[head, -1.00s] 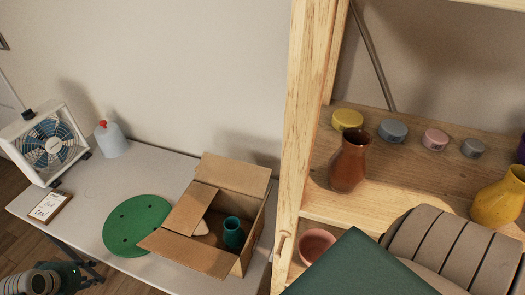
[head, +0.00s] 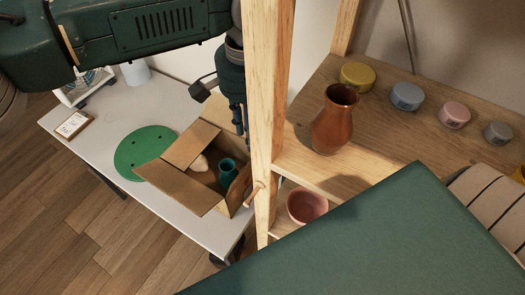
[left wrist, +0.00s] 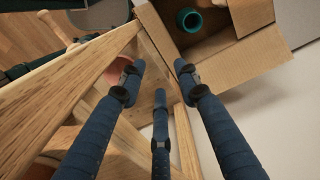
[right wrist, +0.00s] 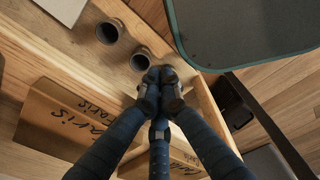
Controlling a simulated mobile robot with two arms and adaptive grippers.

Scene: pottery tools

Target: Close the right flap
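A brown cardboard box (head: 178,188) stands on the white table with its top partly open. A teal vase (head: 228,172) and a pale object (head: 199,163) are inside. My left gripper (head: 240,122) points down by the box's back right corner. In the left wrist view its fingers (left wrist: 160,72) are spread and empty, with box flaps (left wrist: 243,62) at upper right. My right gripper (right wrist: 161,86) has its fingertips together, nothing visible between them.
The wooden shelf post (head: 265,130) stands close to the box's right side and my left gripper. The shelf holds a brown vase (head: 334,122), a pink bowl (head: 306,206) and several small jars. A green disc (head: 145,152) lies left of the box.

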